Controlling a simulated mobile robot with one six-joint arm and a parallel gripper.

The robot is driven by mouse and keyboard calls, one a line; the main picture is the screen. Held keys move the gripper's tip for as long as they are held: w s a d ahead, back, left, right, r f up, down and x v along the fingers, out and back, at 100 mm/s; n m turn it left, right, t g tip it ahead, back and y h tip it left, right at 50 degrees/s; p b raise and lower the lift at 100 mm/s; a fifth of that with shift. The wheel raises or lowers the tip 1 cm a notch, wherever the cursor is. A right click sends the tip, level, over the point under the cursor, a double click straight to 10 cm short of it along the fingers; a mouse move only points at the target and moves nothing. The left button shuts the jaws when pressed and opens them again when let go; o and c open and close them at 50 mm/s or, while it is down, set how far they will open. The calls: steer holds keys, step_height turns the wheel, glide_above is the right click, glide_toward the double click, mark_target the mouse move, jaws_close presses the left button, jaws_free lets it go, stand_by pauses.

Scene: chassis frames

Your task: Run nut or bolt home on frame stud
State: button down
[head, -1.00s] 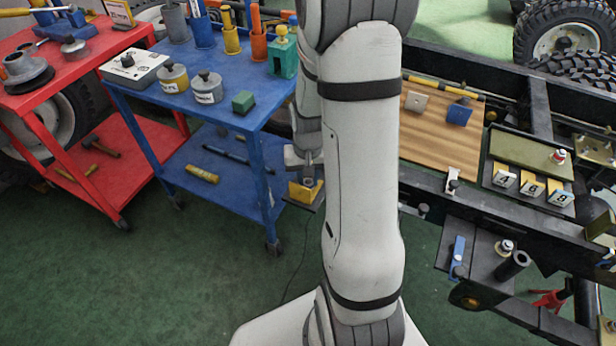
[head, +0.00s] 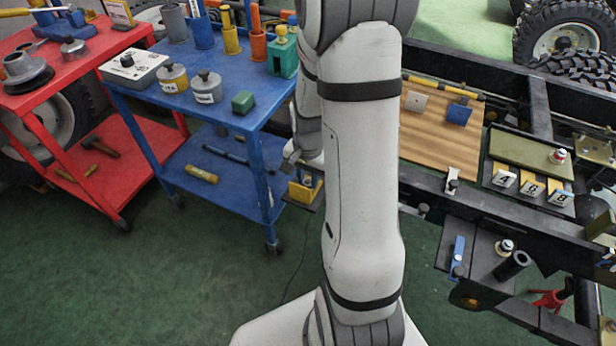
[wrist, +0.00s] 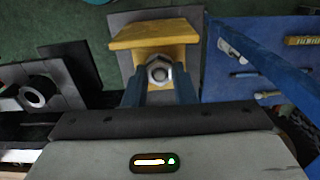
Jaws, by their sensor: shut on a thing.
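In the wrist view, a yellow bracket (wrist: 152,34) stands on a dark plate. A silver hex nut or bolt head (wrist: 159,70) sits at the bracket's near side, with a round bright centre. The two blue-grey fingers of my gripper (wrist: 159,80) lie on either side of it and are shut on it. In the head view, the yellow bracket (head: 309,190) shows just left of my upright arm link, with my gripper (head: 300,170) at it. The fingertips and the nut are too small or hidden there, and how far it is seated cannot be told.
A blue cart (head: 262,112) with pots and tools stands close left of the bracket, a red cart (head: 130,45) beyond it. The black chassis frame (head: 480,210) is at right, carrying a wooden board (head: 425,140) and number tags (head: 533,188). Green floor is clear in front.

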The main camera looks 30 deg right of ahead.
steer(key=m, duration=0.4)
steer(key=shift+m, duration=1)
steer(key=shift+m, duration=1.1)
steer(key=c, duration=1.1)
jaws_free()
steer(key=shift+c, duration=1.2)
steer(key=shift+r, duration=0.1)
